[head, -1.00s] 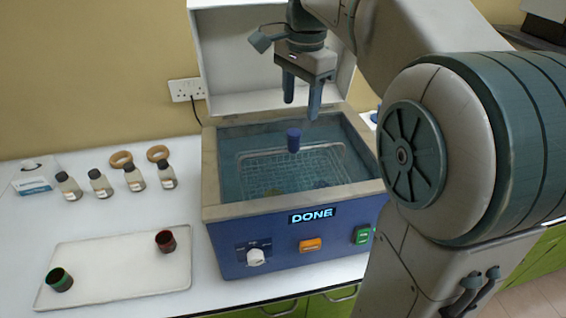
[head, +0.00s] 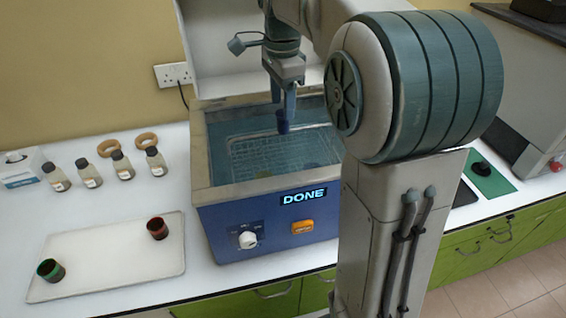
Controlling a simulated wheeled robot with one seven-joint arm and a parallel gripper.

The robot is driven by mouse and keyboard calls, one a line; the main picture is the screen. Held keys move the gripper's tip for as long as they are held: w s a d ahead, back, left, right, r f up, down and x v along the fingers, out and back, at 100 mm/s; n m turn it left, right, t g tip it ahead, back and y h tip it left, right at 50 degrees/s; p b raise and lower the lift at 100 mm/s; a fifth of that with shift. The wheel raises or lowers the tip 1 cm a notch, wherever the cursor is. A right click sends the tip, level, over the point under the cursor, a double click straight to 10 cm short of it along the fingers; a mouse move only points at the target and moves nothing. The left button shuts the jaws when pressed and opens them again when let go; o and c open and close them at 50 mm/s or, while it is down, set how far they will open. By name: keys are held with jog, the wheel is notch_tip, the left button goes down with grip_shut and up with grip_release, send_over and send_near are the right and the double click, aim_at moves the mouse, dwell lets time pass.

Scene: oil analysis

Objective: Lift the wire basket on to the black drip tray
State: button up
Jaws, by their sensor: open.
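The wire basket (head: 262,157) sits in the liquid of the blue bath (head: 220,220), whose display reads DONE. Its blue grip (head: 282,122) stands up above the liquid. My gripper (head: 283,104) points down with open fingers right over the grip, the fingertips close to its top. I cannot tell whether they touch it. A flat black thing (head: 463,194), partly hidden by my arm on the right, looks like the black drip tray. My arm also hides the right part of the bath.
The bath's white lid stands open behind. A white tray (head: 110,283) with two small cups lies left, several bottles and two rings behind it. A green mat (head: 490,177) with a black object lies right, beside a grey machine (head: 530,130).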

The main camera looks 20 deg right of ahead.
notch_tip(320, 180, down, 5)
jog(key=shift+d+f+p, duration=0.1)
jog(key=shift+p, duration=0.35)
jog(key=shift+c, duration=0.3)
grip_shut()
